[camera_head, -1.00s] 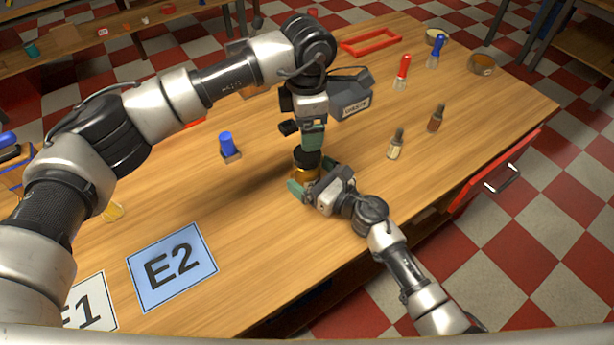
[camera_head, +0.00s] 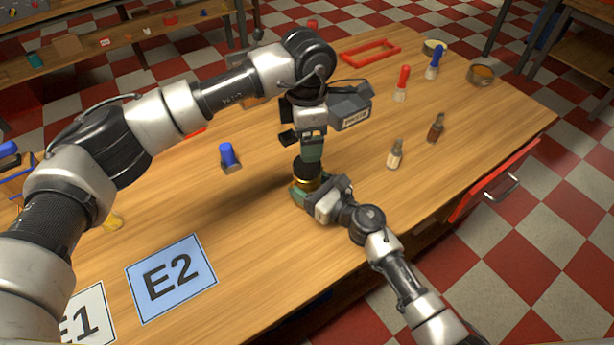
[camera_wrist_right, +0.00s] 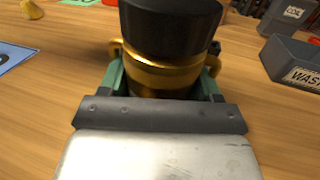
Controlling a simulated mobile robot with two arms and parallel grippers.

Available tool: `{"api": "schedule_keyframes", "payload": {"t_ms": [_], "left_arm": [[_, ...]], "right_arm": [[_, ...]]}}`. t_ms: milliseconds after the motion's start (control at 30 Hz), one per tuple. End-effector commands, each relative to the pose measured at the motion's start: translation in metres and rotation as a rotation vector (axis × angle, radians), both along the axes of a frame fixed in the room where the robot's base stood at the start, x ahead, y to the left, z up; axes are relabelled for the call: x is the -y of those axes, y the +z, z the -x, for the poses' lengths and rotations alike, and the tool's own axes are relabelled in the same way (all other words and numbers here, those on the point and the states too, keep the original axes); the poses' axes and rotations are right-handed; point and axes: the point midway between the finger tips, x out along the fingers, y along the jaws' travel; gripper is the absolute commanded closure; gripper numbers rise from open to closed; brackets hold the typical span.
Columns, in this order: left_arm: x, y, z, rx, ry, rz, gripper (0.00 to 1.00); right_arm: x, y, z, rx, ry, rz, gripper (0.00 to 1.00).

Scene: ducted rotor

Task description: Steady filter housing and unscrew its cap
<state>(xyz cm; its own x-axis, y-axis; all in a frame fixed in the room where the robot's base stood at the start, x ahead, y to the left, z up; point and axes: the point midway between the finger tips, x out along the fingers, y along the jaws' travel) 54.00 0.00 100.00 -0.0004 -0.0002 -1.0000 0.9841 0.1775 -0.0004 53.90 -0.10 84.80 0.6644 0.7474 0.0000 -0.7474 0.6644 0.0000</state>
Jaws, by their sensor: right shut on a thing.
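The filter housing (camera_head: 309,184) is a gold cylinder standing on the wooden table, with a black cap (camera_head: 305,168) on top. In the right wrist view the gold housing (camera_wrist_right: 165,78) stands upright under its wide black cap (camera_wrist_right: 170,30). My right gripper (camera_head: 303,192) is shut on the housing, its green fingers on either side of the gold body, below the cap. My left gripper (camera_head: 312,155) points down just above the cap. Whether its fingers are open or touch the cap is hard to see. The cap top is cut off in the wrist view.
A grey bin with a label (camera_head: 350,107) stands behind my left gripper; it also shows in the wrist view (camera_wrist_right: 296,62). A blue-topped item (camera_head: 229,156) stands to the left. Bottles (camera_head: 395,153) stand to the right. A blue E2 mat (camera_head: 170,278) lies at front left.

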Motion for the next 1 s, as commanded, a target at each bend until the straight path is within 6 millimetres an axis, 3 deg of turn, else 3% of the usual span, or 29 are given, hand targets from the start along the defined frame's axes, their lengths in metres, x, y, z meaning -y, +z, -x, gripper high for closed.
{"api": "schedule_keyframes", "payload": {"t_ms": [167,700,1000], "left_arm": [[-0.0001,0.0001,0.0000,0.000,-0.186,0.000,0.16],[0.0001,0.0003,-0.0002,0.001,-1.396,0.000,0.16],[-0.0001,-0.0001,-0.0001,-0.001,-1.860,0.000,0.16]], "right_arm": [[0.0004,-0.0003,0.0000,-0.001,0.000,0.001,1.00],[0.0005,-0.0005,0.0000,-0.001,-0.001,0.001,1.00],[0.0006,-0.0006,0.0000,-0.001,-0.001,0.001,1.00]]}}
